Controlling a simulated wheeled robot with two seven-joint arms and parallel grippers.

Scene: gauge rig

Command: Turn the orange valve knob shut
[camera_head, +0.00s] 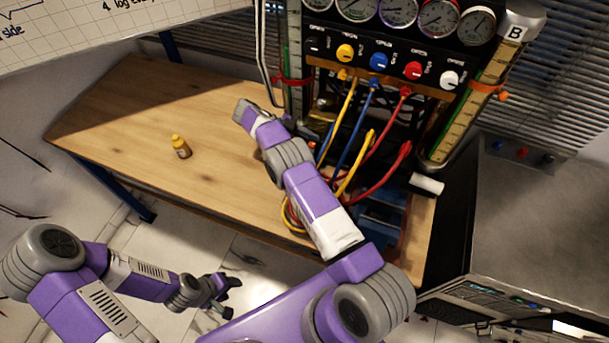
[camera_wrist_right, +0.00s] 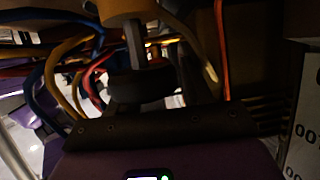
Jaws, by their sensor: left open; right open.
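On the rig's panel, a yellow-orange knob (camera_head: 345,53) sits in a row with black, blue, red and white knobs. A small orange knob (camera_head: 503,96) sticks out from the clamp on the right-hand tube; I cannot tell which is the valve knob. In the right wrist view, an orange-brown rounded body (camera_wrist_right: 122,8) shows at the top edge, cut off, with a grey bar below it. My right gripper (camera_head: 242,110) is open at the rig's left, its fingers unclear. My left gripper (camera_head: 230,297) is open and empty, low in front of the table.
Yellow, blue and red hoses (camera_head: 347,135) hang in front of the rig, close to my right arm. A small yellow bottle (camera_head: 181,147) stands on the wooden table (camera_head: 120,115), whose left half is otherwise clear. A white cylinder (camera_head: 427,184) lies at the right.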

